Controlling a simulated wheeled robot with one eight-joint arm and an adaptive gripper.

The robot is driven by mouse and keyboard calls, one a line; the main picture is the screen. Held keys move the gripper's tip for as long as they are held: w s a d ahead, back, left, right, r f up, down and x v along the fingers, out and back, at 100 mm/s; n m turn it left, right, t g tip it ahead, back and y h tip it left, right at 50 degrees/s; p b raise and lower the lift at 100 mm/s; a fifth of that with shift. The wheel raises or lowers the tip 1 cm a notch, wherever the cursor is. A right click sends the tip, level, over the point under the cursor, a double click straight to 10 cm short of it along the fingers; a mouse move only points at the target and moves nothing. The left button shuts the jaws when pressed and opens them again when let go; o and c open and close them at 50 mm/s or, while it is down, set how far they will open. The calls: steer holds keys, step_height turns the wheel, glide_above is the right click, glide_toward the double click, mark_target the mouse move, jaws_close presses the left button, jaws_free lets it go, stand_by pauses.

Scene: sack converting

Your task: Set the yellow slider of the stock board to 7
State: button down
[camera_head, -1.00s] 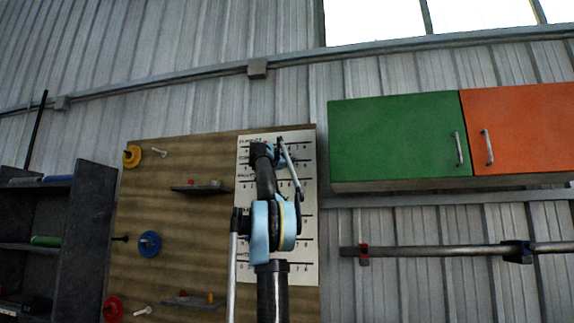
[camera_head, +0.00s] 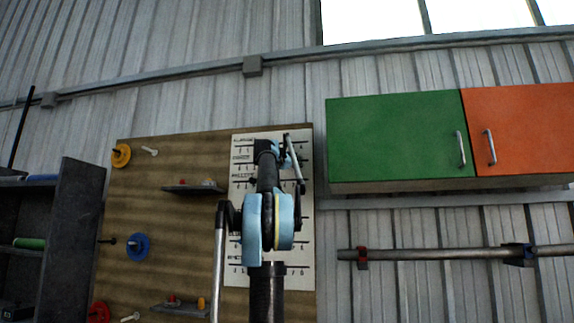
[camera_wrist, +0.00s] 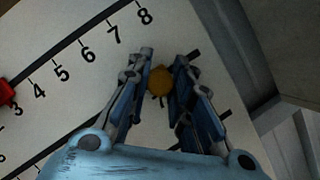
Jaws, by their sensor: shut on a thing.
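The stock board (camera_head: 300,265) is a pale panel with several scale rows, and it also fills much of the wrist view (camera_wrist: 60,25). In the wrist view the yellow slider (camera_wrist: 159,80) sits on a black track, near that track's upper right end. My gripper (camera_wrist: 164,60) is shut around the slider, one finger on each side. The fingers hide most of this row's numbers, so I cannot read its setting. The row above shows 3 to 8. In the head view my gripper (camera_head: 288,160) is at the board's upper part, and the yellow slider is hidden.
A red slider (camera_wrist: 6,93) sits on the row above, at the left edge of the wrist view. Left of the panel are wooden backing with small shelves (camera_head: 193,188) and coloured discs. A green cabinet (camera_head: 395,140) and an orange cabinet (camera_head: 520,130) hang close on the right.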

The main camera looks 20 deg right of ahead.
steer(key=shift+w+a, duration=0.25)
steer(key=c, duration=1.4)
jaws_free()
steer(key=shift+w+a, duration=0.1)
steer(key=shift+a, duration=0.1)
steer(key=v, duration=1.2)
steer(key=shift+w+f, duration=0.1)
